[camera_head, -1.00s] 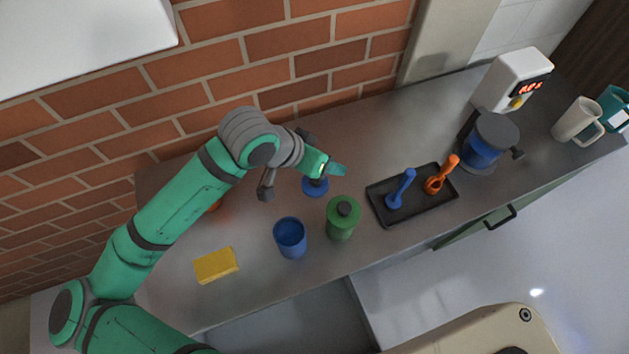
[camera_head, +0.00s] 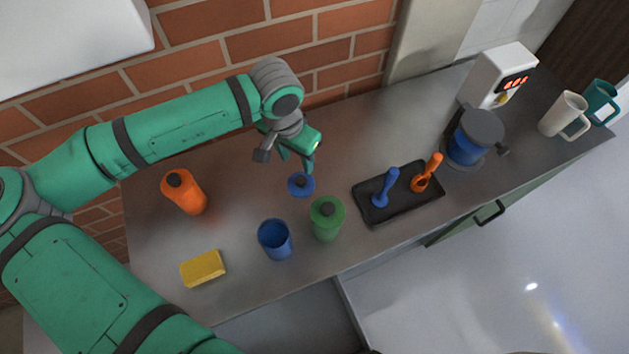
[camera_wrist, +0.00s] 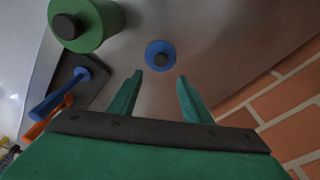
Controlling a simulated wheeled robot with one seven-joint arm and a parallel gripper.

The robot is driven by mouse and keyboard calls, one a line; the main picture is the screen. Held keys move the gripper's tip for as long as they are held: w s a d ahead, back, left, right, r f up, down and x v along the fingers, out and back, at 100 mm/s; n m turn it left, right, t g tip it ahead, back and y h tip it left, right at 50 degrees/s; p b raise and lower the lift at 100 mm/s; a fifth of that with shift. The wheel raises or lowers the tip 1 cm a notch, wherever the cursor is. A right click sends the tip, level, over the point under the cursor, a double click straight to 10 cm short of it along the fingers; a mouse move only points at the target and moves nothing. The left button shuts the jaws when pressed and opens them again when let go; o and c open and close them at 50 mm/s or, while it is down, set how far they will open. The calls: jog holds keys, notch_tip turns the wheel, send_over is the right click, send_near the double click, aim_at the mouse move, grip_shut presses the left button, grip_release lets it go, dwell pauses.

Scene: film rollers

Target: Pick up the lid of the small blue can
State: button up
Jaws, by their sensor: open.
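The small blue can (camera_head: 275,241) stands open at the top, near the front of the counter. Its blue lid (camera_head: 301,186) lies apart from it on the counter, behind and to the right. The lid has a dark knob and also shows in the wrist view (camera_wrist: 160,56), just beyond the fingertips. My gripper (camera_head: 297,166) is above and slightly behind the lid, not touching it. In the wrist view its two green fingers (camera_wrist: 158,76) are spread with nothing between them.
A green can with a lid (camera_head: 326,219) stands close to the right of the blue can. An orange can (camera_head: 184,192) and yellow sponge (camera_head: 203,268) are at left. A black tray (camera_head: 405,208) with blue and orange tools lies at right. The brick wall (camera_head: 300,42) bounds the back.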

send_over(301, 179)
jog(key=f, duration=0.4)
jog(key=shift+s+a+f, duration=0.1)
jog(key=shift+s+f, duration=0.15)
jog(key=shift+w+f, duration=0.1)
jog(key=shift+f, duration=2.95)
grip_shut()
